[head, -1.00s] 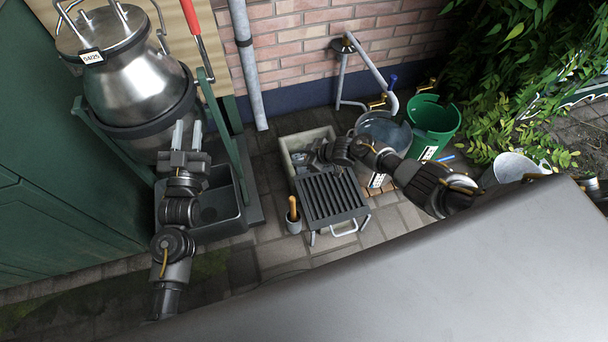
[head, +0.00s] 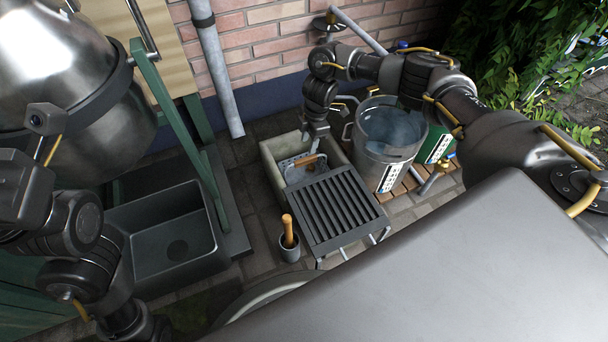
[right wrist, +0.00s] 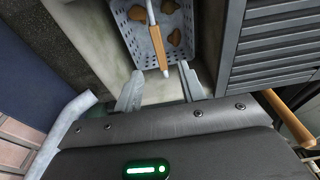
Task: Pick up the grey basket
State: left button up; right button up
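The grey basket (head: 292,170) is perforated and sits in a pale stone trough (head: 272,184). Its carrying handle has a wooden grip (head: 305,161). In the right wrist view, the basket (right wrist: 132,32) holds several brown lumps, and the wooden grip (right wrist: 158,48) lies ahead of and between my fingers. My right gripper (head: 317,133) points down above the trough's back part, close to the basket. In the right wrist view my right gripper (right wrist: 161,86) is open and empty, its two fingers apart. My left arm is at the left edge, its fingers out of view.
A dark slatted rack (head: 340,208) covers the trough's front. A small pot with a wooden handle (head: 289,250) stands left of it. A metal water bucket (head: 386,150) and green bucket (head: 437,143) stand right. A dark basin (head: 160,235) and metal churn (head: 60,70) are left.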

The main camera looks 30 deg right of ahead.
aim_at(306, 158)
jog(key=f, duration=0.1)
jog(key=f+b, duration=0.1)
jog(key=f, duration=0.2)
jog(key=shift+a+f+b, duration=0.25)
jog(key=shift+a+b, duration=0.05)
jog(key=shift+b, duration=0.1)
jog(key=f+b, duration=0.4)
jog(key=shift+a+f, duration=0.2)
jog(key=shift+f, duration=0.1)
jog(key=shift+f+b, duration=0.25)
jog(key=shift+b, duration=0.1)
jog(key=shift+f, duration=0.25)
jog(key=shift+a, duration=0.1)
grip_shut()
